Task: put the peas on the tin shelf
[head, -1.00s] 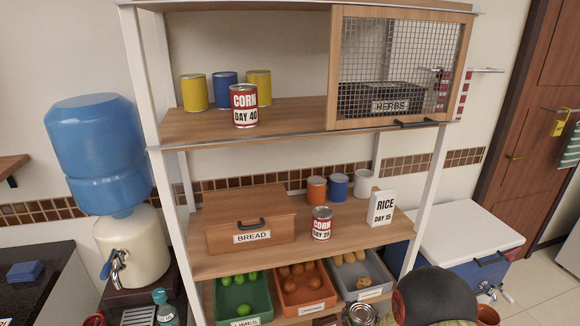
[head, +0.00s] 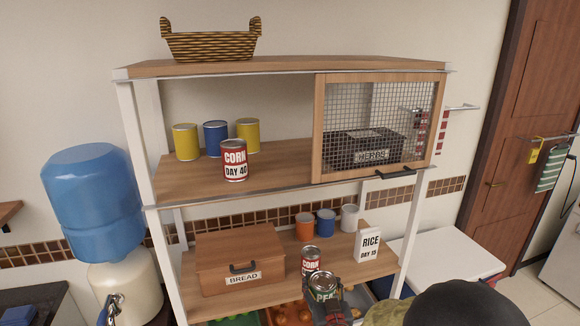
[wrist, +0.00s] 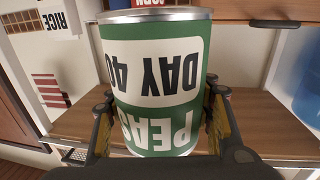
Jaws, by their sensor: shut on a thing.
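The peas tin (head: 324,286) is green with a white label and a silver lid, at the bottom of the head view. My gripper (wrist: 160,98) is shut on the peas tin's sides; in the wrist view the tin (wrist: 155,75) appears upside down, reading PEAS DAY 40. In the head view it is in front of the middle shelf (head: 225,305). The upper shelf (head: 190,187) bears a red CORN DAY 40 tin (head: 234,160), two yellow tins and a blue tin (head: 215,137). The middle shelf bears another red corn tin (head: 311,259), partly hidden by the peas tin.
A bread box (head: 240,255), a rice box (head: 369,245) and orange, blue and white tins also stand on the middle shelf. A mesh door (head: 376,126) covers the upper right, with a herbs box behind. The upper shelf's front left is clear. A basket (head: 211,45) sits on top.

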